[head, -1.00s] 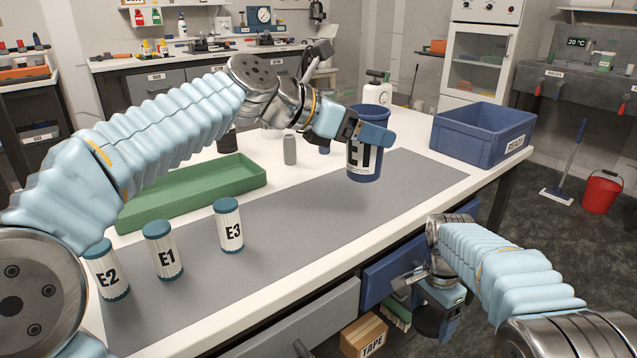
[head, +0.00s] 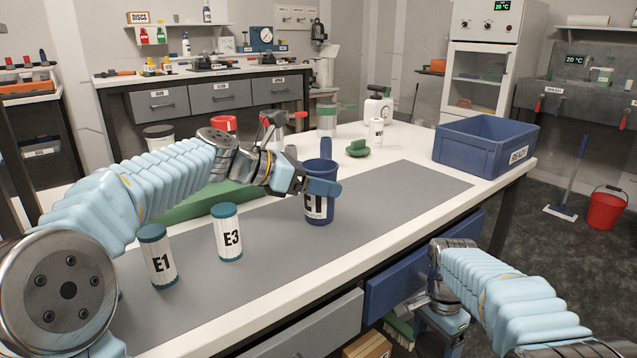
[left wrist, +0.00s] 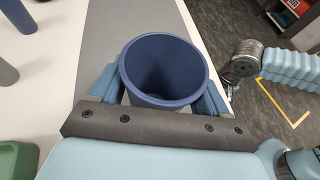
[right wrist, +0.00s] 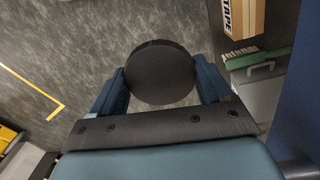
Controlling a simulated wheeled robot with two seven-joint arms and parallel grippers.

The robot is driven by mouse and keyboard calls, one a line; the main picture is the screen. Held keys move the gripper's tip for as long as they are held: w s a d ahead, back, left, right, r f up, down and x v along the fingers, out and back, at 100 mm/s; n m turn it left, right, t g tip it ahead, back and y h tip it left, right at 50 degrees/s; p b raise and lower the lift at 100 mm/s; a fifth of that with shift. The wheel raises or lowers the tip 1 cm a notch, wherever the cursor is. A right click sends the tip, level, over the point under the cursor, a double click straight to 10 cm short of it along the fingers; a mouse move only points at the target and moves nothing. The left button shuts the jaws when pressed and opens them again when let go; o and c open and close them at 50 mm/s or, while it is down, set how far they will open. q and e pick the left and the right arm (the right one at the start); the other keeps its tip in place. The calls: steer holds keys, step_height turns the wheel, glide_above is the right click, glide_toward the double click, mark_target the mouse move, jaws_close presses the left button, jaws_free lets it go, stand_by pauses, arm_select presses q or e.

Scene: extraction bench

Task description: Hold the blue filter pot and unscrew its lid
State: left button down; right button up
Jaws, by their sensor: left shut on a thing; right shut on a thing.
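The blue filter pot (head: 319,172), with a white label, stands upright at the mat's front part, seemingly on it. My left gripper (head: 322,187) is shut around its upper body. In the left wrist view the pot (left wrist: 165,62) is open at the top, with no lid on it; its inside is dark. My right gripper (head: 445,322) is low in front of the bench, below the top's edge. In the right wrist view it is shut on a dark round lid (right wrist: 160,74), well apart from the pot.
Filter cartridges E1 (head: 157,257) and E3 (head: 229,232) stand on the grey mat (head: 410,190). A green tray (head: 195,204) lies behind my left arm. A blue crate (head: 470,148) stands at the bench's right end. A blue drawer front (head: 405,270) is close to my right arm.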

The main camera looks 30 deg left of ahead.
arm_select(q)
jaws_free()
